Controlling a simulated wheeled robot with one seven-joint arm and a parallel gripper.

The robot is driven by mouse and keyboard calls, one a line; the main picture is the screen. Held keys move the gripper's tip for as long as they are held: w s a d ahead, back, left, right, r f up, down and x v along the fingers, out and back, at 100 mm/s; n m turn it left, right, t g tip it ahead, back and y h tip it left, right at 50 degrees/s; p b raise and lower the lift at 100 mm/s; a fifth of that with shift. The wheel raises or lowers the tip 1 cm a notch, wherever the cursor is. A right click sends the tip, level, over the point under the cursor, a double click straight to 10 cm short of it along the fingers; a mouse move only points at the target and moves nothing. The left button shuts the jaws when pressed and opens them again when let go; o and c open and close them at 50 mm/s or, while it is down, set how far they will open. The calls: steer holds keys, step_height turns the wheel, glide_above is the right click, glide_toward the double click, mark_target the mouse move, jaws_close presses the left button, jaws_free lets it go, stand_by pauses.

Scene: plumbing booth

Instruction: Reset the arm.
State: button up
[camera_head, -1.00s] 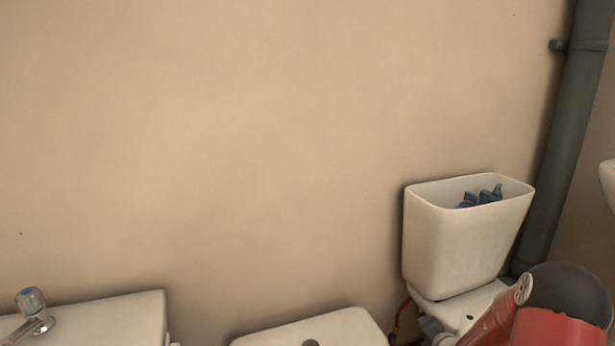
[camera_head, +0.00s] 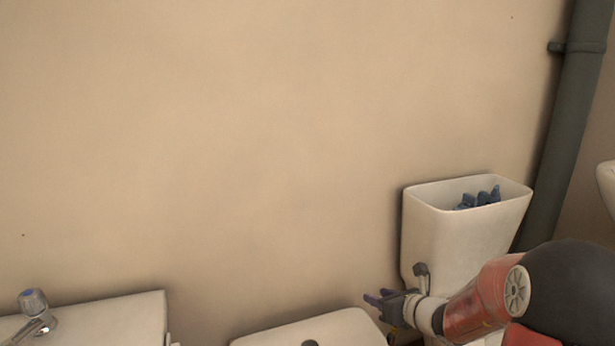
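My red and black arm reaches in from the lower right corner. My gripper (camera_head: 373,298) is at its left end, in front of the lower left part of the open toilet cistern (camera_head: 455,240). Two dark fingertips point left and show a gap between them. Nothing shows between them. The gripper is above and just right of the lidded white cistern (camera_head: 320,330) at the bottom edge. My arm hides the base of the open cistern.
Blue parts (camera_head: 478,199) show inside the open cistern. A dark green pipe (camera_head: 562,140) runs down the wall at right. A white basin with a tap (camera_head: 36,312) is at lower left. The wall (camera_head: 230,150) is bare.

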steer(key=s+a+r+n+g+y, duration=0.1)
steer(key=s+a+r+n+g, duration=0.3)
steer(key=s+n, duration=0.45)
steer(key=s+a+r+n+g, duration=0.2)
steer(key=s+a+r+n, duration=0.2)
steer(key=s+a+n, duration=0.35)
steer(key=s+d+r+n+h+p, duration=0.1)
steer(key=s+d+n+h, duration=0.2)
steer(key=s+n, duration=0.4)
steer(key=s+d+r+n+h, duration=0.2)
steer(key=s+d+n+h, duration=0.2)
steer(key=s+d+n, duration=0.2)
steer(key=shift+s+d+r+n+p, duration=0.15)
steer(key=shift+s+r+n+p, duration=0.2)
steer(key=shift+s+n, duration=0.95)
